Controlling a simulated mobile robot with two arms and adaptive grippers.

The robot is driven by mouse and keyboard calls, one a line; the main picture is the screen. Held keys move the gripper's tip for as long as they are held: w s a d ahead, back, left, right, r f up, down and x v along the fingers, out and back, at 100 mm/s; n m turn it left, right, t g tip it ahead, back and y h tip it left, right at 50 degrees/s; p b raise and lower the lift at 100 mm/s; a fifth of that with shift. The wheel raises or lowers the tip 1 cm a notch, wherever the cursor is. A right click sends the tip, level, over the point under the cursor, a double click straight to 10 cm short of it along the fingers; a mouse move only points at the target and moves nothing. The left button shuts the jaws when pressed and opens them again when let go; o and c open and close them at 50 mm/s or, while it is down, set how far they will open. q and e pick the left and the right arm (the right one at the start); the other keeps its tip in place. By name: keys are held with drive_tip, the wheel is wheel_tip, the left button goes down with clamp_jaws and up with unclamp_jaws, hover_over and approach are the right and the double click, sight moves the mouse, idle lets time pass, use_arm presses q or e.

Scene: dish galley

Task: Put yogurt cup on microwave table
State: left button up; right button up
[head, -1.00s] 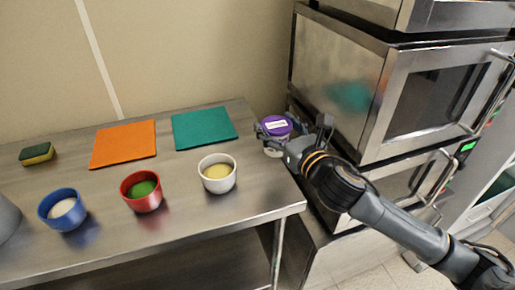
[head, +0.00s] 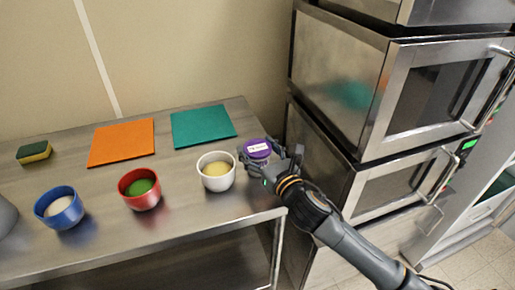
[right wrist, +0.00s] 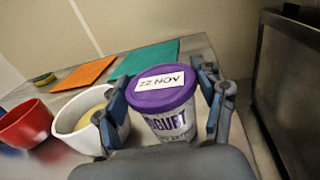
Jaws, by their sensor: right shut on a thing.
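The yogurt cup (head: 258,148) has a purple lid with a white date label. It is between the fingers of my right gripper (head: 271,157), at the right end of the steel table (head: 195,206), just right of the white bowl. In the right wrist view the cup (right wrist: 163,90) stands upright with a finger on each side, and the gripper (right wrist: 165,108) is shut on it. I cannot tell whether the cup's base touches the table. My left gripper is not in view.
A white bowl (head: 216,183), a red bowl (head: 140,203) and a blue bowl (head: 60,221) stand along the front. Behind lie a teal mat (head: 203,126), an orange mat (head: 122,142) and a sponge (head: 34,152). Stacked ovens (head: 340,75) stand close on the right.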

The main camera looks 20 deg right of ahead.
drive_tip(key=o, duration=0.8)
drive_tip(key=shift+f, duration=0.2)
drive_tip(key=o, duration=0.5)
drive_tip(key=shift+r, duration=0.1)
drive_tip(key=shift+r, duration=0.15)
drive_tip(key=s, duration=0.4)
drive_tip(key=s+d+b, duration=0.1)
drive_tip(key=s, duration=0.3)
drive_tip(key=s+d, duration=0.1)
drive_tip(key=s, duration=0.2)
drive_tip(key=shift+s+d, duration=0.2)
drive_tip(key=shift+s, duration=0.2)
